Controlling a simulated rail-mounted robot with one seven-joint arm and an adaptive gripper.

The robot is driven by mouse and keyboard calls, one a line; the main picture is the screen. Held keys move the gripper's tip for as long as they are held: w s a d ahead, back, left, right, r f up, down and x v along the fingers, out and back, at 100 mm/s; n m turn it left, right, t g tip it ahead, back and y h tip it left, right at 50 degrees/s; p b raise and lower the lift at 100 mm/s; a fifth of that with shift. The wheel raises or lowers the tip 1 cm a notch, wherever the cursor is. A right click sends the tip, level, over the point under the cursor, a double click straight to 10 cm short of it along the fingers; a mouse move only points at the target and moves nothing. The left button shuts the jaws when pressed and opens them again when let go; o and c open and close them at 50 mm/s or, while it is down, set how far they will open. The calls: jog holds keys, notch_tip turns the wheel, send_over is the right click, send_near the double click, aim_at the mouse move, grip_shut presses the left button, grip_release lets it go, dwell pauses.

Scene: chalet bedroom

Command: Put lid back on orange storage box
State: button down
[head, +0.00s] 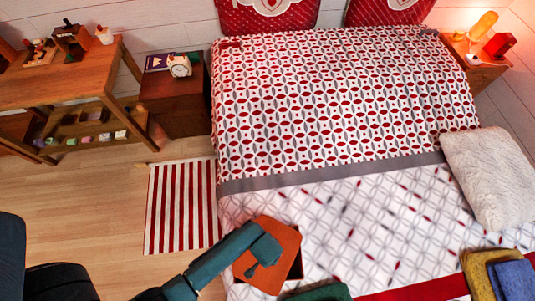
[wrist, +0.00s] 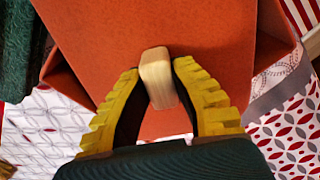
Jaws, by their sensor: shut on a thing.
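The orange lid (head: 284,238) is over the orange storage box (head: 241,266) on the near left part of the bed. My gripper (wrist: 158,88) is shut on the lid's pale wooden knob (wrist: 157,70), one yellow finger on each side. In the wrist view the lid (wrist: 200,28) is turned relative to the box (wrist: 272,52), whose corners stick out at both sides. A dark opening shows beside the lid in the head view. I cannot tell whether the lid touches the rim. My gripper and arm hide part of the lid and box in the head view.
A green folded cloth (head: 318,292) lies right beside the box. Yellow (head: 478,268) and blue (head: 512,280) cloths and a white cushion (head: 488,175) lie on the right of the bed. The patterned bedspread (head: 345,225) between is clear.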

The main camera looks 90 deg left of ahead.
dwell(0.9)
jog(key=shift+c, duration=2.1)
grip_release()
notch_tip(320, 180, up, 7)
jog(key=p, duration=0.8)
grip_shut()
